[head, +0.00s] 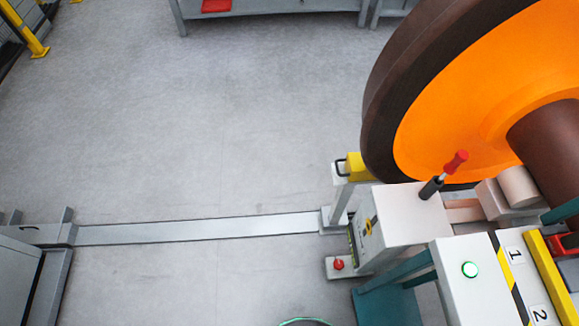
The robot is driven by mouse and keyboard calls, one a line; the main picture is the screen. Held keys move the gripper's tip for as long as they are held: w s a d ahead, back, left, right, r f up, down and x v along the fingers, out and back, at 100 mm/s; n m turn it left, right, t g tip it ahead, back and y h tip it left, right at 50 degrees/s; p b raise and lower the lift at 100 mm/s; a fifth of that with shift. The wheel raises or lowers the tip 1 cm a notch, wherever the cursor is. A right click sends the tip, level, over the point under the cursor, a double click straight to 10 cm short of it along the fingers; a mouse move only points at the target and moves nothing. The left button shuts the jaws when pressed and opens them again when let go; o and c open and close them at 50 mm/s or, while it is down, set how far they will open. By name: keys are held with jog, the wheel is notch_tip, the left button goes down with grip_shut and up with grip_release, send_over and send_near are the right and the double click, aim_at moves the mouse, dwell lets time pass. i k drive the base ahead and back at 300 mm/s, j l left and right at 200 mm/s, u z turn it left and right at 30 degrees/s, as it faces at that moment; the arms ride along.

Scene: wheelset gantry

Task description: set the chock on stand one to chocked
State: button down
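A yellow block with a black handle (358,167), which looks like the chock, sits on a grey bracket at the lower left rim of a large wheel (400,60). It appears close against the dark rim; whether it touches cannot be told. A lever with a red grip (456,160) rises from a pale grey housing (405,212) below the wheel, tilted up to the right. A plate marked 1 (514,254) is at the lower right. My gripper is not in view.
A red button (338,264) sits low beside the housing. A flat metal rail (200,230) crosses the floor.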

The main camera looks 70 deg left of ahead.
aim_at(356, 170)
jog(key=u, duration=1.9)
jog(key=i+j+z, duration=0.15)
jog(key=i+j, duration=0.75)
jog(key=j, duration=0.1)
